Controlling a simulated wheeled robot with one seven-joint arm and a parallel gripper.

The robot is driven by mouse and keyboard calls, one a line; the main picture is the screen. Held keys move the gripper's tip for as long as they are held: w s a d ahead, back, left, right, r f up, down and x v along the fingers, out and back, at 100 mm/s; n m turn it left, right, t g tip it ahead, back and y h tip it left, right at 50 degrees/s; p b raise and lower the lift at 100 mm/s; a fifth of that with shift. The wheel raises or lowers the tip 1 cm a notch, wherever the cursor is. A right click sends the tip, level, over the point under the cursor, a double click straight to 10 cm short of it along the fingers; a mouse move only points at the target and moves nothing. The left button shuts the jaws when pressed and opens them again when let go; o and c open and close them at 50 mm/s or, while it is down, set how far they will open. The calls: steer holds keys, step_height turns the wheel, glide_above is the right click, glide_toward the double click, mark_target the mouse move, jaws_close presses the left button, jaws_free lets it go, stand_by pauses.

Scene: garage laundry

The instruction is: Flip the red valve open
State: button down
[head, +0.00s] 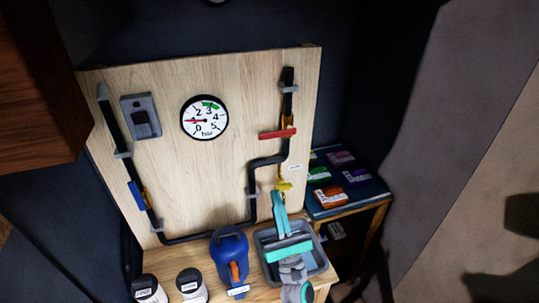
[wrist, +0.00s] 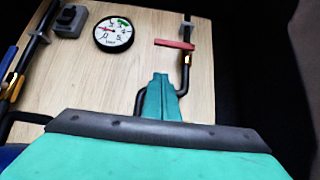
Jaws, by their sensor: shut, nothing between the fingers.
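The red valve handle (head: 277,133) lies roughly crosswise over the black pipe on the right of the wooden board, on a brass valve body. The red handle also shows in the wrist view (wrist: 175,44), upper right of centre. My gripper (head: 279,196) is teal, in front of the board's lower right and below the red handle, apart from it. In the wrist view its fingers (wrist: 161,80) point up at the board, together and empty. The gripper hides part of the lower pipe.
A round gauge (head: 204,117) has its red needle pointing left. A grey switch box (head: 141,116) and a blue handle (head: 138,195) are at left. A yellow piece (head: 284,186) is by my fingertips. A blue bottle (head: 229,262) and grey tray (head: 319,259) stand below.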

mark_target(277, 133)
steer(key=shift+w, duration=0.1)
steer(key=s+r+x, duration=0.2)
steer(key=x, duration=1)
steer(key=shift+w+d+r, duration=0.2)
steer(key=shift+d+r, duration=0.1)
steer(key=shift+r, duration=0.05)
steer(key=shift+w+m+h, duration=0.1)
steer(key=shift+m+h, duration=0.2)
